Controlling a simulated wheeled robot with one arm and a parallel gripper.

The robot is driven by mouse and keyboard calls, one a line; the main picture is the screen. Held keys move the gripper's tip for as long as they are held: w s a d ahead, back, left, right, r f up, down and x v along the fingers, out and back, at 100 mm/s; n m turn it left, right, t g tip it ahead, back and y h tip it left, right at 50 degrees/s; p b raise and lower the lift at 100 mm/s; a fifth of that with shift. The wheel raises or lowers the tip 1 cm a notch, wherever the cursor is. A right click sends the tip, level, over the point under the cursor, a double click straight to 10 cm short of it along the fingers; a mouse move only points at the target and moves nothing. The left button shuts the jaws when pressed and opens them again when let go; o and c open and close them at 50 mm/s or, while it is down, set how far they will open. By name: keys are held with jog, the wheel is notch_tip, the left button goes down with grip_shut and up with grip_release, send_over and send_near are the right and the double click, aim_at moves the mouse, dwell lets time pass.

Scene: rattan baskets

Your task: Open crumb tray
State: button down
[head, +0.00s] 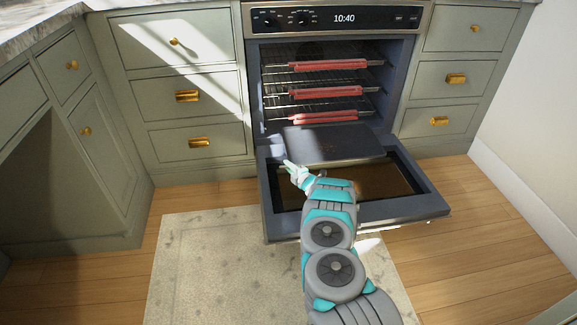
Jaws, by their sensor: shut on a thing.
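The crumb tray (338,145) is a flat dark sheet at the bottom of the open oven (254,85). It sticks out forward over the lowered oven door (428,200). My gripper (287,163) is at the tray's front left corner and is shut on its edge. The fingertips are small in the head view, and the exact contact is hard to see. My arm covers part of the door.
Wire racks with red front guards (325,92) sit above the tray. Drawers with brass handles (187,97) flank the oven. A pale rug (205,255) lies on the wooden floor before it. A white wall (540,120) stands at the right.

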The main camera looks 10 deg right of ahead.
jog(key=c, duration=0.9)
grip_release()
jog(key=shift+o, duration=0.2)
jog(key=shift+v, duration=3.85)
